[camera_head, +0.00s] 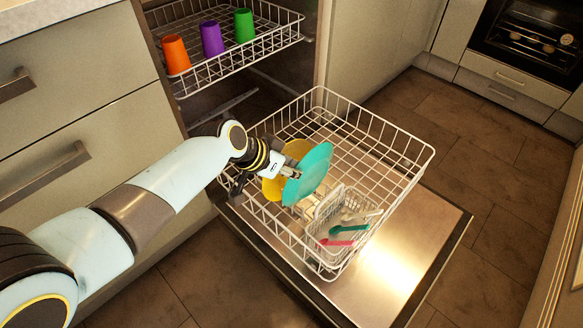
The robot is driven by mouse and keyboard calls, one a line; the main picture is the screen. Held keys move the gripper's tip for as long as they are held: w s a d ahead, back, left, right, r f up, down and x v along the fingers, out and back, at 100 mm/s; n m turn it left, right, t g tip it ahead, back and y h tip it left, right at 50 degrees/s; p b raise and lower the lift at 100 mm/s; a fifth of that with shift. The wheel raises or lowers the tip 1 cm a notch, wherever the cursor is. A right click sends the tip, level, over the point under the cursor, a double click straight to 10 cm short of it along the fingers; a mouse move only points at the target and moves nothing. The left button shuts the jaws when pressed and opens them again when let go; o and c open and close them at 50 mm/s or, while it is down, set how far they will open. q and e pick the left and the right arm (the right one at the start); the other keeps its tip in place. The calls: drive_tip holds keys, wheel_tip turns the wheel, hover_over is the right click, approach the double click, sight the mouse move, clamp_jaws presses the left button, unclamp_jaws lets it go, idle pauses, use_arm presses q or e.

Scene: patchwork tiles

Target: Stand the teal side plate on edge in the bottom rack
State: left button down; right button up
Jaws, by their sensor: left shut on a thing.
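The teal side plate (312,172) is upright on edge at the bottom rack (345,98), whose white wire basket is pulled out over the open dishwasher door. My left gripper (290,172) is shut on the teal plate near its left side. The plate's lower edge is close to the rack's floor; I cannot tell whether it touches. A yellow plate (272,187) stands just behind and left of it, partly hidden by the teal plate and my gripper. My right gripper is not in view.
A cutlery basket (340,212) with a red and a teal utensil sits at the rack's front. The upper rack (245,51) holds orange (175,54), purple (212,39) and green (244,26) cups. The bottom rack's back right part is empty. The open door (405,250) lies below.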

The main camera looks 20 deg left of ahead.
sight(291, 181)
use_arm(q)
drive_tip(key=shift+f, duration=0.35)
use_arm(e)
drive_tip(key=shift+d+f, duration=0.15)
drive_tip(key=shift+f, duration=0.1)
use_arm(q)
drive_tip(key=shift+f+b, duration=0.35)
drive_tip(key=shift+b, duration=0.1)
drive_tip(key=shift+f+b, duration=0.35)
drive_tip(key=shift+f, duration=0.05)
drive_tip(key=shift+f+b, duration=0.4)
drive_tip(key=shift+f, duration=0.1)
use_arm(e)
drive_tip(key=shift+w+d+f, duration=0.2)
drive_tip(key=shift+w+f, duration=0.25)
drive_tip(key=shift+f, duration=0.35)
use_arm(q)
drive_tip(key=shift+f, duration=0.2)
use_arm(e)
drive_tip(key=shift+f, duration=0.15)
use_arm(q)
drive_tip(key=shift+f+b, duration=0.3)
drive_tip(key=shift+b, duration=0.1)
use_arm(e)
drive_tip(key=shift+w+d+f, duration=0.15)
